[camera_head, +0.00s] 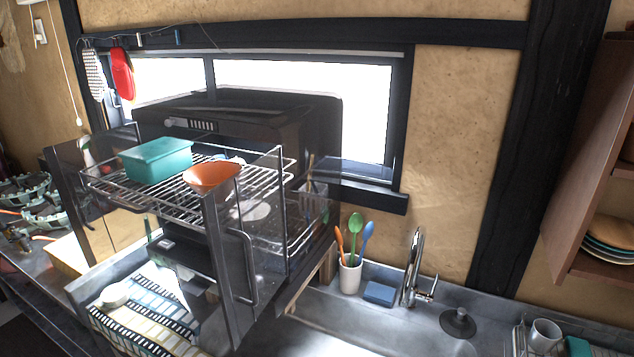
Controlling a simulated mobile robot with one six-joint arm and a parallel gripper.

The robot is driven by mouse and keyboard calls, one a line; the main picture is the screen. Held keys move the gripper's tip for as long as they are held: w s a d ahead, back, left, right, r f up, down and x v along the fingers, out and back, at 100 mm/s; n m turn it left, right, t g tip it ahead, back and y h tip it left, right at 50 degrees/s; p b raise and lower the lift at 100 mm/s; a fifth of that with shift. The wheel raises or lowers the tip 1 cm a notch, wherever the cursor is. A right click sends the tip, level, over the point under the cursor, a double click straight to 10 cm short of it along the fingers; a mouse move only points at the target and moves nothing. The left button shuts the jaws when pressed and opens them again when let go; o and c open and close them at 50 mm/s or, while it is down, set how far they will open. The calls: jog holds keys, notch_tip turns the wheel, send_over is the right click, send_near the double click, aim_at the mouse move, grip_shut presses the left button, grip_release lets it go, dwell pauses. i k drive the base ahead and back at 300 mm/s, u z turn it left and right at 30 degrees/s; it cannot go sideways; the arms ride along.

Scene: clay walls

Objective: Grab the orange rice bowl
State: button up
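The orange rice bowl (211,175) sits on the upper wire shelf of a metal rack (265,185), near the rack's front panel. It looks upright or slightly tilted; I cannot tell which. A teal box (156,160) stands to its left on the same shelf. My gripper is not in view.
Below the rack is an open drawer (140,315) with a striped cloth and white items. A tall metal handle (246,268) stands on the rack's front. To the right are a utensil cup (350,274), a faucet (412,268) and a sink. A dark appliance (250,120) stands behind the rack.

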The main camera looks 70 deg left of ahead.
aim_at(201, 177)
jog(key=k, duration=2.25)
jog(key=u, duration=2)
jog(key=i, duration=1.05)
jog(key=u, duration=0.05)
